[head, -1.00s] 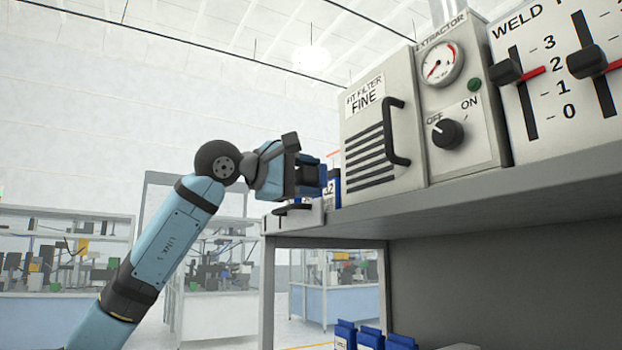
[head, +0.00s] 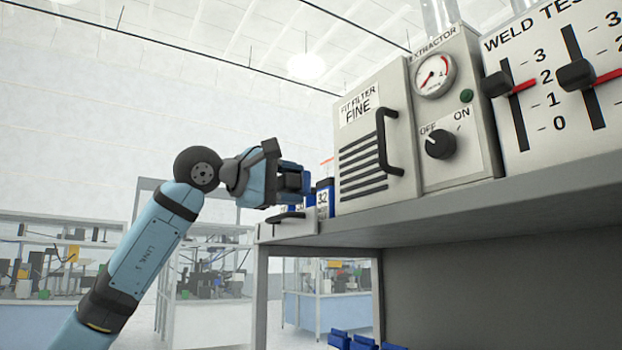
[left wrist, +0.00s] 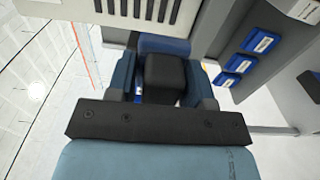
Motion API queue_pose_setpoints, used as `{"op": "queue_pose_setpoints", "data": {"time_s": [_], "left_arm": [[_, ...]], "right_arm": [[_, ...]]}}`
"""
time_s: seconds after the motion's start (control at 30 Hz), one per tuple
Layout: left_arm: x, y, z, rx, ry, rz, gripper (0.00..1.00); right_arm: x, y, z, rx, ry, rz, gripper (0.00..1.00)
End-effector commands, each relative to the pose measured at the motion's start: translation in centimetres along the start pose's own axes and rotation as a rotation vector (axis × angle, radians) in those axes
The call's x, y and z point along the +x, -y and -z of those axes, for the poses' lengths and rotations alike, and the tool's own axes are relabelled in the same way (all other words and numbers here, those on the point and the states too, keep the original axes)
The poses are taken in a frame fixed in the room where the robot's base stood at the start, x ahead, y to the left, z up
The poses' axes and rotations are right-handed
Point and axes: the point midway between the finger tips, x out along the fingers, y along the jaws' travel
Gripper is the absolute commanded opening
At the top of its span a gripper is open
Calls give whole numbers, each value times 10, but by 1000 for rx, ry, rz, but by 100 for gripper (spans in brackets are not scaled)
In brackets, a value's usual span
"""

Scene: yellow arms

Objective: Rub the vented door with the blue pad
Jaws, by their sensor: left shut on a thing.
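The vented door (head: 362,150) is the pale panel with dark slots, a black handle and a "FIT FILTER FINE" label on the extractor box; it looks closed. Its slotted part shows at the top of the left wrist view (left wrist: 135,8). My left gripper (head: 290,183) is shut on the black block-shaped grip (left wrist: 165,75) of the blue pad (left wrist: 163,45). In the head view it is left of the door, with a visible gap between them. The pad's face is turned away from the wrist camera. My right gripper is not in view.
The extractor has a gauge and a knob (head: 440,145); a weld tester (head: 560,85) stands to its right. Both stand on a grey shelf (head: 450,225). Small blue boxes (head: 325,200) stand left of the door, close below the gripper. More blue bins (left wrist: 240,63) are below the shelf.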

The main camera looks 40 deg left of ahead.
Motion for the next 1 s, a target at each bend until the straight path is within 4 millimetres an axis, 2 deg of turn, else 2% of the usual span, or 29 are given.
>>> {"op": "queue_pose_setpoints", "data": {"time_s": [0.2, 0.5, 0.7, 1.0], "left_arm": [[25, -2, 0, -1, 1, 2, 28], [53, -2, 0, 0, 0, 0, 28], [61, -1, -1, 0, 1, 0, 28], [62, 0, -1, 0, 0, 0, 28]], "right_arm": [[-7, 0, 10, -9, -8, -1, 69], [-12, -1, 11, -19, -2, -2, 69], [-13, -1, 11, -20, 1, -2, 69], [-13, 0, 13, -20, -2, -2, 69]]}}
